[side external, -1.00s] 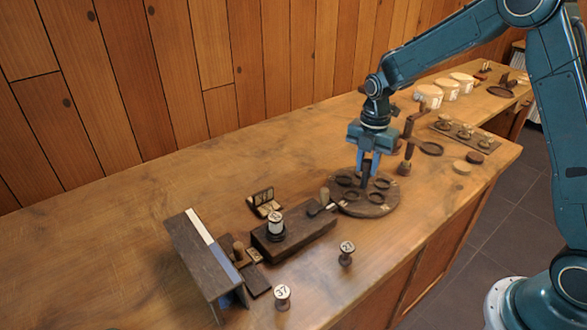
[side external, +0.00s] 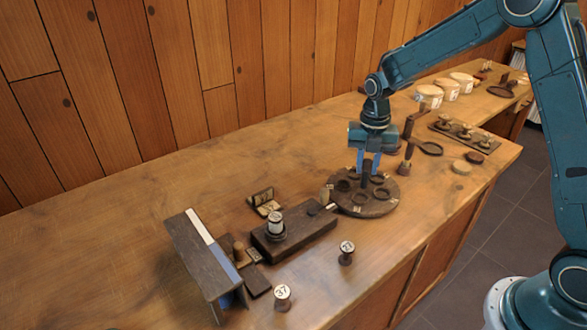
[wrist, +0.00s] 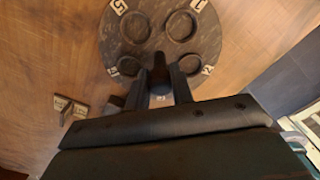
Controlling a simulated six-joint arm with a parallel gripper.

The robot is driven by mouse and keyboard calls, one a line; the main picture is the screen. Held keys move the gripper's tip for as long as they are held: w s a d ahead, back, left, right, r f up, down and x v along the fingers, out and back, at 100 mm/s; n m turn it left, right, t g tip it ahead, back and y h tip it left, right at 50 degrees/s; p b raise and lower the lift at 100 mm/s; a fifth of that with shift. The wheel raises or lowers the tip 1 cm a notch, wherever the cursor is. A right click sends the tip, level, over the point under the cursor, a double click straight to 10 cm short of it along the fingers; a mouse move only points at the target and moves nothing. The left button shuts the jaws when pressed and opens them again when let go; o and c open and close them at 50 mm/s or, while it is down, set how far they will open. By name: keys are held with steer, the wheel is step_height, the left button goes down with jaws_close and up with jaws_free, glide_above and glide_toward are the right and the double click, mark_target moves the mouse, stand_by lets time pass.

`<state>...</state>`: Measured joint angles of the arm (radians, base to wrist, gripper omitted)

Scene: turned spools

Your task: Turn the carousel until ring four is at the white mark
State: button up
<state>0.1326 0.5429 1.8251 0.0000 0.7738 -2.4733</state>
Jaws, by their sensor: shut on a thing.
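The carousel (side external: 368,208) is a round, dark wooden disc with several ring recesses and pale number labels around its edge. It fills the upper middle of the wrist view (wrist: 158,42). In the wrist view, one label reads 5 at upper left; the nearer labels are small and hard to read. The white mark (side external: 331,207) lies beside the carousel's left edge in the side view, by the end of a dark block. Which ring lines up with it I cannot tell.
The dark block (side external: 292,231) carries a white-topped spool. Spools marked 37 (side external: 282,297) and another number (side external: 346,252) stand in front.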

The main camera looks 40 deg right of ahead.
steer(key=shift+n, duration=1.6)
steer(key=o, duration=0.8)
steer(key=shift+o, duration=0.2)
steer(key=shift+r, duration=0.1)
steer(key=shift+r, duration=3.4)
steer(key=shift+c, duration=0.5)
jaws_close()
